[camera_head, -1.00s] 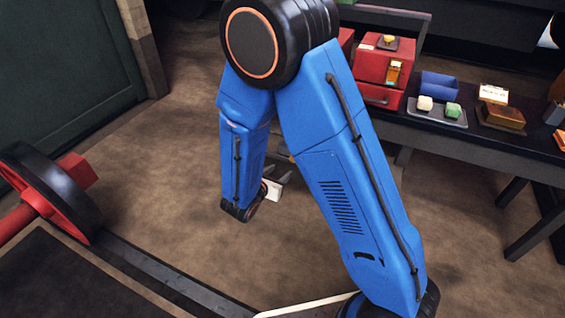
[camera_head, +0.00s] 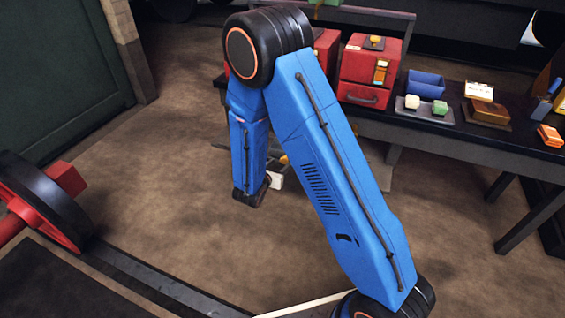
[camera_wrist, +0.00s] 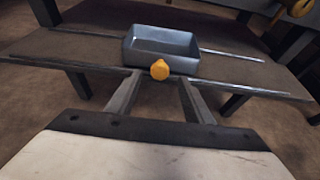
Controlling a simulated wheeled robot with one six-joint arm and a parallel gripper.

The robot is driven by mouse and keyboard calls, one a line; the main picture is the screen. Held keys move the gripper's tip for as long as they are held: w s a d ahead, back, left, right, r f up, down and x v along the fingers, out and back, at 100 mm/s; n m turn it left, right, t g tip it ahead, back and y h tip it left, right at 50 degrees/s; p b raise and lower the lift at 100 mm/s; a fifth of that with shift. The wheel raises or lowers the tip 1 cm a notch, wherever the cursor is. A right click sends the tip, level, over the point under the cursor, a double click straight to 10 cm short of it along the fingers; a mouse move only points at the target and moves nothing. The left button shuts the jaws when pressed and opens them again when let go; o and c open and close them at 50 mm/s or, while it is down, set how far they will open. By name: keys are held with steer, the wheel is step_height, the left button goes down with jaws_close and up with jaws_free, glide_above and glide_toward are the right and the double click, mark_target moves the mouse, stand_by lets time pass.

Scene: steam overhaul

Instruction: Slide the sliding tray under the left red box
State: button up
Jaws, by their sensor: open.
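The sliding tray (camera_wrist: 162,48) is a grey open box with an orange knob (camera_wrist: 160,69) on its near side. It sits between two metal rails under the bench in the wrist view. My gripper (camera_wrist: 160,78) is open. Its two fingers point at the tray, with the knob between the tips in the picture; I cannot tell whether they touch it. The left red box (camera_head: 328,46) stands on the bench, partly hidden behind my arm. In the head view my arm hides most of the gripper and the tray.
Another red box (camera_head: 369,66) with a drawer stands to the right on the dark bench (camera_head: 455,135). A blue bin (camera_head: 426,84), a small tray with two blocks (camera_head: 424,116) and other items lie farther right. A red-and-black wheel (camera_head: 45,200) is at left. Brown floor lies between.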

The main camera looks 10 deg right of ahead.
mark_target(284, 160)
steer(key=shift+x, duration=2.65)
jaws_close()
steer(key=w+a, duration=0.5)
steer(key=a, duration=0.1)
steer(key=w+a, duration=0.5)
steer(key=a, duration=0.2)
steer(key=w+a, duration=0.5)
steer(key=a, duration=0.2)
steer(key=shift+a+r, duration=0.15)
steer(key=shift+a, duration=0.1)
